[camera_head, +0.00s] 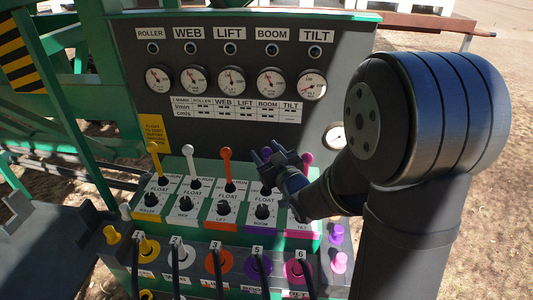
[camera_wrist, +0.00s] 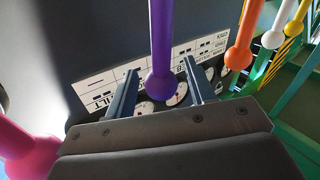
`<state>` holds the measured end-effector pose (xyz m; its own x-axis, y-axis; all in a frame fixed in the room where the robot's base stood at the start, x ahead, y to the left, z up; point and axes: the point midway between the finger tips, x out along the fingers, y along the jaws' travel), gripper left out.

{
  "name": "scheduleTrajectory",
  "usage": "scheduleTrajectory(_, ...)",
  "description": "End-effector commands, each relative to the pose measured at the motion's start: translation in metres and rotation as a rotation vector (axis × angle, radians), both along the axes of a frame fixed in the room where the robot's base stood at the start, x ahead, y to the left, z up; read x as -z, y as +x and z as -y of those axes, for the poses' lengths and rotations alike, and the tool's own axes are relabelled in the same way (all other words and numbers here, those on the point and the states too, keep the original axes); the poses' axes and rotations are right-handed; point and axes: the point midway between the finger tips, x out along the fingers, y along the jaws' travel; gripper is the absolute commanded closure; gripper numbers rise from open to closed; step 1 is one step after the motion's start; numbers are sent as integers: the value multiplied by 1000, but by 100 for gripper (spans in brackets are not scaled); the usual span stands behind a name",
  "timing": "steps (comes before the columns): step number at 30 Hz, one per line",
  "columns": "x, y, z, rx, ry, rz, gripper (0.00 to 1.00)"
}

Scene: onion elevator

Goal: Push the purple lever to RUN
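The purple lever (camera_wrist: 161,40) shows in the wrist view as a purple rod ending in a round knob (camera_wrist: 162,87). The knob is between the two fingers of my gripper (camera_wrist: 159,75), which are apart with gaps visible on both sides. In the head view my gripper (camera_head: 270,157) is over the BOOM column of the control panel and hides most of the purple lever and its RUN marking. I cannot tell the lever's exact position.
The pink lever (camera_head: 307,158) stands close on the right; it is also in the wrist view (camera_wrist: 25,145). Orange (camera_head: 227,155), white (camera_head: 188,151) and yellow (camera_head: 153,149) levers stand to the left. The gauge panel (camera_head: 235,55) rises behind.

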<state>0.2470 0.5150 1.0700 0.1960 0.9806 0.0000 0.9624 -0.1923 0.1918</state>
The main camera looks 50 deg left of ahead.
Motion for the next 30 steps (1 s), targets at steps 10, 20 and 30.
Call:
scheduleTrajectory(10,0,-2,11,1,-1,0,50)
scheduleTrajectory(20,-1,-16,83,4,1,0,50)
scheduleTrajectory(30,0,-29,152,4,0,1,50)
